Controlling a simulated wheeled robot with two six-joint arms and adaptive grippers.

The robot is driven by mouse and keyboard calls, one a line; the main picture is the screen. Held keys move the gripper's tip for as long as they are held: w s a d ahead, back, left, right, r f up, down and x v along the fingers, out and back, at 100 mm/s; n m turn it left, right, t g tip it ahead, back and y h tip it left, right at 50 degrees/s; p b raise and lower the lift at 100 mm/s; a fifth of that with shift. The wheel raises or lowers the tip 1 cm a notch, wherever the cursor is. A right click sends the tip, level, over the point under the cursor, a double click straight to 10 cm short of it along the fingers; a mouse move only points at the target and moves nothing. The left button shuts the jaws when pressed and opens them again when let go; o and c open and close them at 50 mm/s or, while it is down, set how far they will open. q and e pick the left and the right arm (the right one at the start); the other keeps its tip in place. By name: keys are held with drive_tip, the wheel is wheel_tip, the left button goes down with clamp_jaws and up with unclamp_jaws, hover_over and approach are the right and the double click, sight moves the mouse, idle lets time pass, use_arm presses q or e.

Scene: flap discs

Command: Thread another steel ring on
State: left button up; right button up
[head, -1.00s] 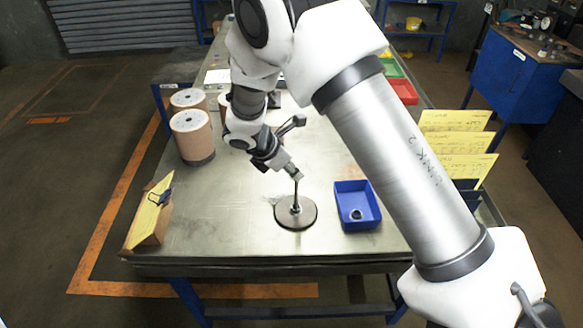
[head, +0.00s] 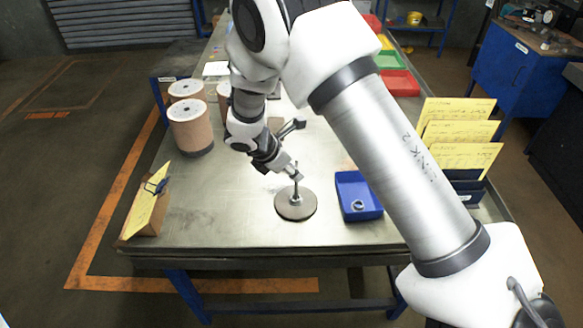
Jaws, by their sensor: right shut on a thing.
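A thin upright post (head: 296,190) stands on a round dark base disc (head: 294,208) near the front middle of the table. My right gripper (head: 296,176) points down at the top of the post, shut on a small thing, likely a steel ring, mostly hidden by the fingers. A pale collar shows low on the post, too small to make out. A blue tray (head: 374,214) to the right of the base holds a small steel ring (head: 358,206). My left gripper is not in view.
Copper-coloured cylinders (head: 190,130) stand at the left. Yellow cards (head: 462,130) stand at the right, with red (head: 400,84) and green (head: 388,62) trays behind. Table left of the base is clear.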

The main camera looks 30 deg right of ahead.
sight(295, 194)
drive_tip(key=shift+f+b, duration=2.7)
drive_tip(key=shift+f, duration=1.45)
drive_tip(key=o, duration=0.8)
drive_tip(key=shift+o, duration=0.2)
drive_tip(key=shift+r, duration=0.1)
drive_tip(key=v, duration=1.2)
